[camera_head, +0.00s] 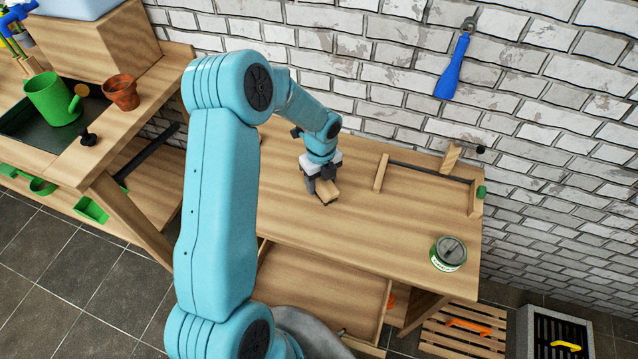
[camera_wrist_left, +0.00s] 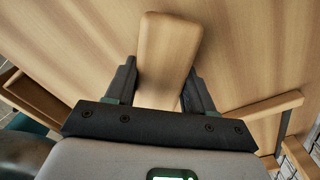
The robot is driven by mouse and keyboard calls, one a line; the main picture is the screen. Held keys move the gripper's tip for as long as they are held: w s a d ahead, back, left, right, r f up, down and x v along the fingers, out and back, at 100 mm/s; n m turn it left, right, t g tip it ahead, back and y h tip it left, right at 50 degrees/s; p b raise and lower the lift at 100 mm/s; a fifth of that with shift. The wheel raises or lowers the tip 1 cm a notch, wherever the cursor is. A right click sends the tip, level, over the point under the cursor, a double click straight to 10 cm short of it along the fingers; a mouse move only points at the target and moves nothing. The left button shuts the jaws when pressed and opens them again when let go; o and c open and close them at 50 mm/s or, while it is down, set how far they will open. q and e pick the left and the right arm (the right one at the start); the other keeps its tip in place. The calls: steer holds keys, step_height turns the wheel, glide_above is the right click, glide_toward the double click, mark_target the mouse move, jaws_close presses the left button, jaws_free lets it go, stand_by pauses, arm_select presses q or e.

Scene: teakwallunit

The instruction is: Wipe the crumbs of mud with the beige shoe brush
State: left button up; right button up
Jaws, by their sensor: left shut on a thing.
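My left gripper (camera_head: 322,190) is over the wooden workbench top (camera_head: 390,225). Its two dark fingers are shut on the beige shoe brush (camera_head: 328,194), a light block low at the bench surface. In the left wrist view, the brush (camera_wrist_left: 166,55) sits between the fingers of the gripper (camera_wrist_left: 160,85) and points away from the wrist. I cannot tell whether its underside touches the bench. No crumbs of mud can be made out in either view. My right gripper is not in view.
A wooden frame with a dark bar (camera_head: 430,172) stands at the bench's back right. A green-and-white tin (camera_head: 448,253) is near the right front edge. A potting table with a green watering can (camera_head: 52,99) and a clay pot (camera_head: 121,91) is at left. The bench's right middle is clear.

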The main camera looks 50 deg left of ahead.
arm_select(q)
steer(key=shift+w+a, duration=0.15)
steer(key=shift+w, duration=0.2)
steer(key=shift+w+a+f, duration=0.1)
steer(key=shift+w+a, duration=0.4)
steer(key=shift+w, duration=0.4)
steer(key=shift+w+a+f+p, duration=0.1)
steer(key=shift+w+a, duration=0.15)
steer(key=shift+w, duration=0.2)
steer(key=shift+w+a+r+p, duration=0.1)
steer(key=shift+w+a, duration=0.15)
steer(key=shift+w, duration=0.25)
steer(key=shift+w+a+f+p, duration=0.1)
steer(key=shift+w+a, duration=0.15)
steer(key=shift+w, duration=0.2)
steer(key=shift+w+r+p, duration=0.1)
steer(key=shift+r+p, duration=0.3)
steer(key=shift+r, duration=0.05)
steer(key=shift+r+p, duration=1.6)
steer(key=shift+r, duration=1)
steer(key=shift+r, duration=0.1)
